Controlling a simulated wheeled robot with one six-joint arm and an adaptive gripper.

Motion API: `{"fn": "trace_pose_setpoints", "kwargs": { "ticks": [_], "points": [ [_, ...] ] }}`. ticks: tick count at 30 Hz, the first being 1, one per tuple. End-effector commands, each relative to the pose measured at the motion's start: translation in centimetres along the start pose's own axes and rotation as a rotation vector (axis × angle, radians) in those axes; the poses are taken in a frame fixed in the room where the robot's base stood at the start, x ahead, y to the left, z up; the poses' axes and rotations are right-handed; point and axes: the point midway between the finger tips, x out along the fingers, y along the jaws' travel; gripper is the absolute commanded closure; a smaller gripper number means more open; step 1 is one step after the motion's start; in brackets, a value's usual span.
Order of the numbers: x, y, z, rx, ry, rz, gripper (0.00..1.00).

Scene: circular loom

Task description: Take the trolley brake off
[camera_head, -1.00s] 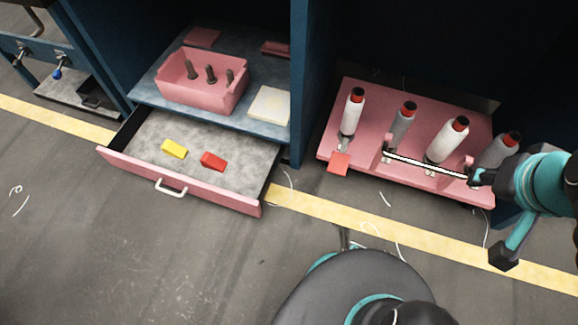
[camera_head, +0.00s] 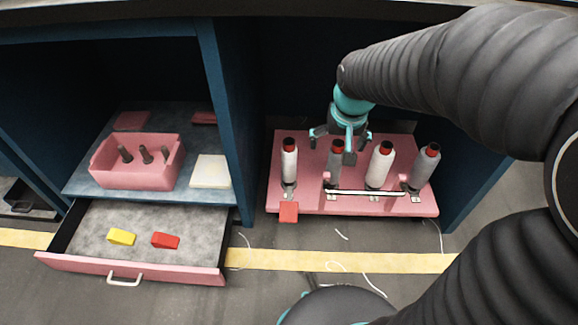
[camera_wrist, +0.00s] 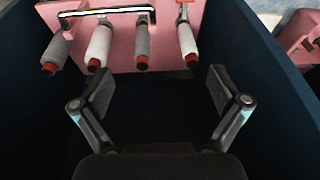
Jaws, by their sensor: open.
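The pink trolley (camera_head: 290,202) stands on the floor in the right bay and carries several upright bobbins with red tops. A red square tab (camera_head: 289,212), which looks like its brake pedal, sticks out at the front left corner. A pale bar handle (camera_head: 365,193) runs along the trolley's front and also shows in the wrist view (camera_wrist: 120,11). My gripper (camera_head: 342,150) hangs above the rear of the trolley, behind the second bobbin from the left. In the wrist view my gripper (camera_wrist: 156,90) is open and empty, apart from the bobbins. The tab is hardly visible there.
Blue cabinet walls (camera_head: 222,110) flank the bay. At left, an open drawer (camera_head: 135,266) holds a yellow block (camera_head: 121,237) and a red block (camera_head: 165,240). A pink bin (camera_head: 130,175) stands on the shelf above. Loose threads lie on the floor in front.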

Motion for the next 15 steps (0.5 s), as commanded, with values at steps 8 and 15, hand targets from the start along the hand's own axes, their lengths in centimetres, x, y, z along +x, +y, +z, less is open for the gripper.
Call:
{"fn": "trace_pose_setpoints", "kwargs": {
  "ticks": [8,15],
  "points": [
    [9.7,-3.4,-3.7,0.005,-0.100,0.004,0.02],
    [19.3,-6.4,-4.5,0.011,-0.178,0.016,0.02]
  ]
}}
